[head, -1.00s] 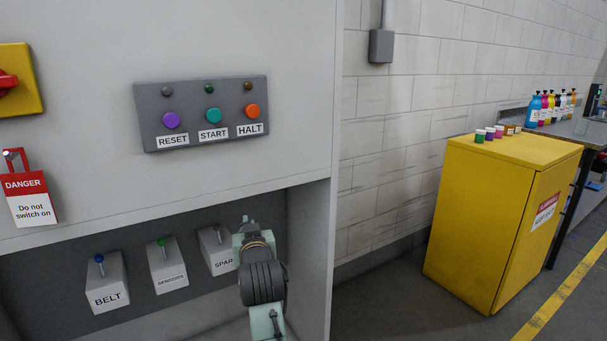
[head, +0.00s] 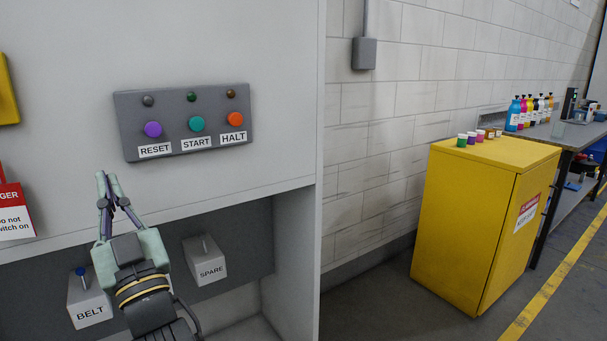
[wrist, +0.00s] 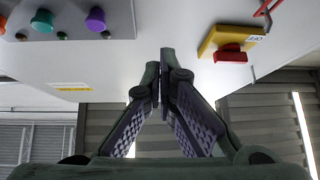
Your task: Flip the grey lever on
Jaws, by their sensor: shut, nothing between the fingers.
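The grey lever (head: 205,246) is a short stick on top of the sloped grey box labelled SPARE (head: 209,264), in the recess of the cabinet. It leans slightly; its exact setting is too small to tell. My gripper (head: 106,183) is shut and empty, left of the SPARE box and higher than it. Its fingers point up in the head view and are apart from the lever. The closed fingertips also show in the wrist view (wrist: 160,72), where the grey lever is not visible. My gripper and wrist hide the SENSORS box.
A blue lever (head: 81,271) stands on the BELT box (head: 90,305) at left. Above the recess is a button panel (head: 185,120). A red tag (head: 14,210) hangs at the left edge. A yellow cabinet (head: 470,230) stands right. The wrist view shows a red switch (wrist: 230,54).

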